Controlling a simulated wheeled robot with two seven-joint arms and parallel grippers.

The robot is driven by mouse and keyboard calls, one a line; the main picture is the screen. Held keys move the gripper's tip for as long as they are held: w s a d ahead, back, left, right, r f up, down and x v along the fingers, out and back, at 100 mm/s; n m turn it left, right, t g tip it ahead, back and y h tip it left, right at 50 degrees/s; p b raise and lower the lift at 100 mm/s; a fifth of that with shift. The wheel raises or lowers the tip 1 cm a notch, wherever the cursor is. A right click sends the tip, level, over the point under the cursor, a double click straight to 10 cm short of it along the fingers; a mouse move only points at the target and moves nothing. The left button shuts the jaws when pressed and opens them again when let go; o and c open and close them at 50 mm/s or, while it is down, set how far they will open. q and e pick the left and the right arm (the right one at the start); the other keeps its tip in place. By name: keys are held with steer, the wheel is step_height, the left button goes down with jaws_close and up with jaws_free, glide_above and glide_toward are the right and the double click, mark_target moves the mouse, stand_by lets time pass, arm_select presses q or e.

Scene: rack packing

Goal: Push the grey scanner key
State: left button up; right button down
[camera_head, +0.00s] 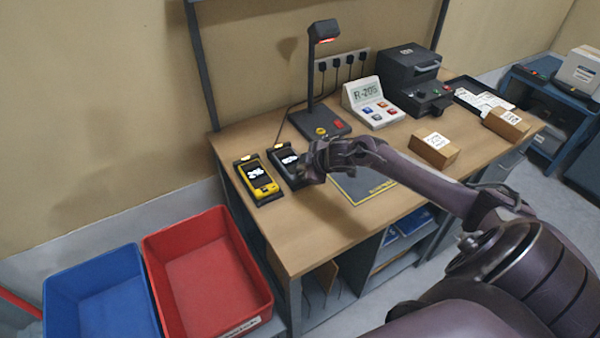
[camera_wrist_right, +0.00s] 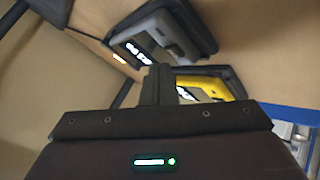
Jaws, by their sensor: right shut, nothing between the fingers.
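The grey scanner (camera_head: 286,157) lies in a dark cradle at the back left of the table, its screen lit. My right gripper (camera_head: 308,172) is over its right and front part and hides its keys. In the right wrist view the grey scanner (camera_wrist_right: 160,36) shows beyond the tips of my right gripper (camera_wrist_right: 160,72), which is shut and empty. I cannot tell whether the tips touch the scanner. A yellow scanner (camera_head: 258,176) lies left of the grey one, and also shows in the right wrist view (camera_wrist_right: 238,86). My left gripper is not in view.
A lamp-like stand (camera_head: 322,122), a display box (camera_head: 372,103) and a black printer (camera_head: 413,80) stand along the back. Two cardboard boxes (camera_head: 435,149) (camera_head: 507,123) sit to the right. Red (camera_head: 208,270) and blue (camera_head: 105,300) bins stand left of the table (camera_head: 290,235).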

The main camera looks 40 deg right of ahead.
step_height(320, 180, up, 6)
steer(key=p, duration=0.5)
steer(key=shift+f, duration=0.1)
